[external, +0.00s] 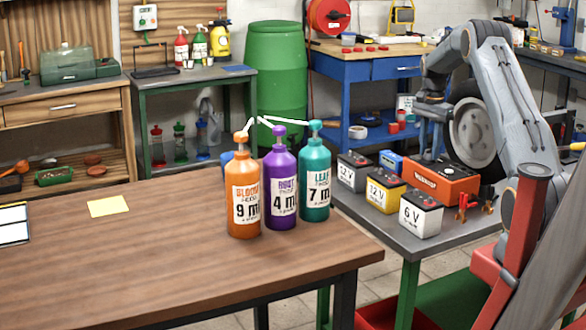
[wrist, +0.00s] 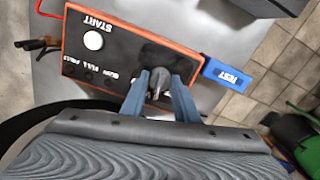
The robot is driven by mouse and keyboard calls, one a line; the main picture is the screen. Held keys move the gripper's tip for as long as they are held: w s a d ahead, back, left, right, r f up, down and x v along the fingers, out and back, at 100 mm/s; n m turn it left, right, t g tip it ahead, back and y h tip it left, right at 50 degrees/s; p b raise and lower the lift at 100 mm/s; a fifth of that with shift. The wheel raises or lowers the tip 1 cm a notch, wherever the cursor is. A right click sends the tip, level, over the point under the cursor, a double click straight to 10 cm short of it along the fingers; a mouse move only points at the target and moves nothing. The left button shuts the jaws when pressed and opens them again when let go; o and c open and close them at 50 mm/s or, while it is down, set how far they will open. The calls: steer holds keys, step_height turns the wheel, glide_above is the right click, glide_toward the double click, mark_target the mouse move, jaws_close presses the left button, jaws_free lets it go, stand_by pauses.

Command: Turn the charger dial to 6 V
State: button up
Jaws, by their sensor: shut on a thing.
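The charger (external: 447,187) is an orange box with a dark top on the grey table at the right. In the wrist view, its black panel (wrist: 97,62) appears upside down, with a white START button (wrist: 93,40) and small printed marks. The dark dial (wrist: 157,82) is near the panel's right end. My gripper (wrist: 160,88) is shut on the dial, with one blue-grey finger on each side of it. The dial's pointer and the setting it points to cannot be read. A white 6 V battery (external: 420,216) stands in front of the charger.
A grey 12 V battery (external: 354,173) and a yellow 12 V battery (external: 385,194) stand left of the charger. A blue TEST box (wrist: 228,75) is close beside it. Red clamps (external: 465,205) lie at its right. Several bottles (external: 281,190) stand on the wooden table.

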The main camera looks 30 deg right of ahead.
mark_target(430, 149)
steer(key=shift+m, duration=0.7)
steer(key=shift+r, duration=0.1)
steer(key=o, duration=1.1)
steer(key=shift+c, duration=0.2)
steer(key=shift+r+b, duration=0.45)
steer(key=shift+r, duration=3.4)
